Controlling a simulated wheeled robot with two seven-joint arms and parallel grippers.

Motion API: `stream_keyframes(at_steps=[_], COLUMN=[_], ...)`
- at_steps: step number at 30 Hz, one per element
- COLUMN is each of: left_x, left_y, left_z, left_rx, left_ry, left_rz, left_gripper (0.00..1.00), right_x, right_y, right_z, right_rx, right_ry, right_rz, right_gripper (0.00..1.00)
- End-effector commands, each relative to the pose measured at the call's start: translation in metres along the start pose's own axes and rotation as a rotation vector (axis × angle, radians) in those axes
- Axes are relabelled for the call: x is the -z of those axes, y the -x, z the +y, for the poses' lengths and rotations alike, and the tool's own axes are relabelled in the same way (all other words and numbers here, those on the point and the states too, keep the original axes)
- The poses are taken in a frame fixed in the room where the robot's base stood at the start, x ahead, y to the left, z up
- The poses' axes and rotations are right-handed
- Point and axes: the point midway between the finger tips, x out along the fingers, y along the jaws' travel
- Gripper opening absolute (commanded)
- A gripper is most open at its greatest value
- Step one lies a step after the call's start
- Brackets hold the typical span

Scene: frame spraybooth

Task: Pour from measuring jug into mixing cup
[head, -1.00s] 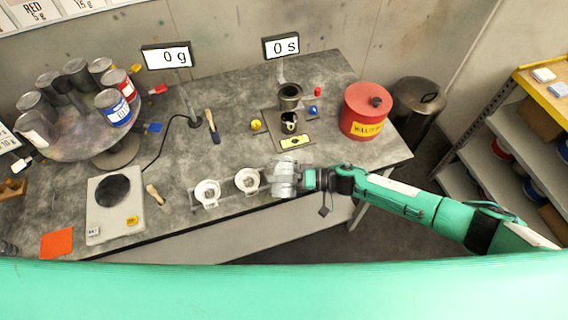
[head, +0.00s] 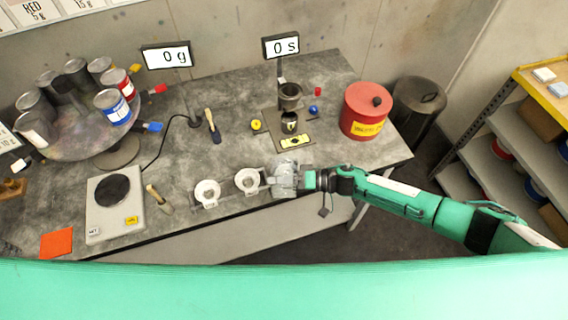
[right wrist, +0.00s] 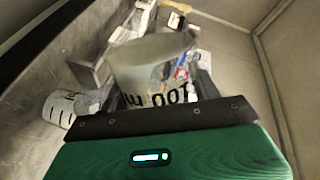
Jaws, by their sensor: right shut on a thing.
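My right gripper (head: 287,180) is at the front edge of the bench, right of two white-rimmed cups. In the right wrist view it is shut on a pale vessel (right wrist: 153,62) with an upside-down 100 ml mark, which I take for the measuring jug. The near white cup (head: 207,192) and the other white cup (head: 247,180) stand in a low rack to the left; which one is the mixing cup I cannot tell. A marked white cup (right wrist: 60,108) shows at left in the right wrist view. The held vessel's contents cannot be made out. My left gripper is not in view.
A scale (head: 115,215) lies at left, its display (head: 167,56) reading 0 g. A turntable (head: 75,140) with several cans stands behind it. A metal cup stand (head: 290,115) and a red waste can (head: 365,112) are at the back right.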

Motion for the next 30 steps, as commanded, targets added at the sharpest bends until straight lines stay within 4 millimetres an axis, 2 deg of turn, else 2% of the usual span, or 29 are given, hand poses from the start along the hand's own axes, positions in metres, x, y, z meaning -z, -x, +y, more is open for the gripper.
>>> stream_keyframes(at_steps=[11, 21, 30], left_x=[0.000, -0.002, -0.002], left_y=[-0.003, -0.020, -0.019], left_z=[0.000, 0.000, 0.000], left_rx=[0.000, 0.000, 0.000], left_ry=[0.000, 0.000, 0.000], left_rz=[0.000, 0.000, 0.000], left_gripper=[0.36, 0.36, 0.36], right_x=[-0.001, -0.002, -0.002], right_y=[-0.001, -0.001, -0.001], right_z=[0.002, 0.008, 0.007], right_rx=[0.001, 0.001, 0.001], right_ry=[0.054, 0.312, 0.343], right_rz=[0.008, 0.043, 0.046], right_gripper=[0.36, 0.36, 0.36])
